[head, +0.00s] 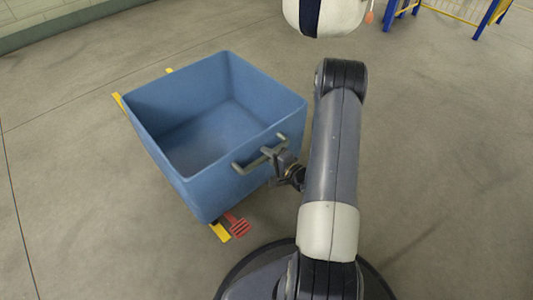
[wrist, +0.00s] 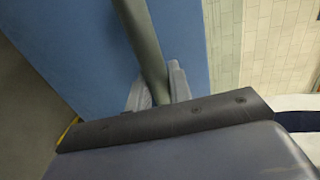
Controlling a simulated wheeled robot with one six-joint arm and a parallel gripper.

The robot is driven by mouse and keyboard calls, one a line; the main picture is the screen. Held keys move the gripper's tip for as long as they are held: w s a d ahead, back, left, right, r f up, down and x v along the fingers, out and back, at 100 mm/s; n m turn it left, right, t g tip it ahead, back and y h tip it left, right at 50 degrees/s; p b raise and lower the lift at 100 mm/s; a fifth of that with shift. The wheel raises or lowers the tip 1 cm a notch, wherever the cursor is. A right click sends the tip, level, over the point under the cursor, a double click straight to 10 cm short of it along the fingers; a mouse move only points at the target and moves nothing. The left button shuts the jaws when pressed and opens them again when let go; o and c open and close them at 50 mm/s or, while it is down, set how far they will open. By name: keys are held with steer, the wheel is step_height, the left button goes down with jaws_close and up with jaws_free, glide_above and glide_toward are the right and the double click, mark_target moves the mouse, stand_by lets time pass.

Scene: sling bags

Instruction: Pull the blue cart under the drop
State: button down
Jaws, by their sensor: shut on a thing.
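The blue cart (head: 165,150) is an open, empty box on the floor, left of my arm in the head view. A grey bar handle (head: 243,167) sticks out from its near right wall. My gripper (head: 274,156) is shut on this handle near its middle. In the wrist view the handle (wrist: 138,30) runs between the two grey fingers of my gripper (wrist: 158,87), against the blue cart wall (wrist: 75,60). A white bag with a dark stripe (head: 335,15) shows at the top edge of the head view, cut off, beyond my arm.
A blue and yellow frame (head: 487,18) stands at the top right. A wall (head: 50,25) runs along the top left. The floor right of my arm is clear.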

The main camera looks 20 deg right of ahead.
steer(key=c, duration=1.3)
jaws_free()
steer(key=shift+c, duration=0.2)
steer(key=p+v, duration=0.3)
steer(key=v, duration=0.7)
steer(key=shift+s, duration=0.35)
steer(key=shift+d, duration=0.1)
steer(key=shift+b+x, duration=1.5)
steer(key=shift+x, duration=4)
steer(key=shift+r, duration=0.15)
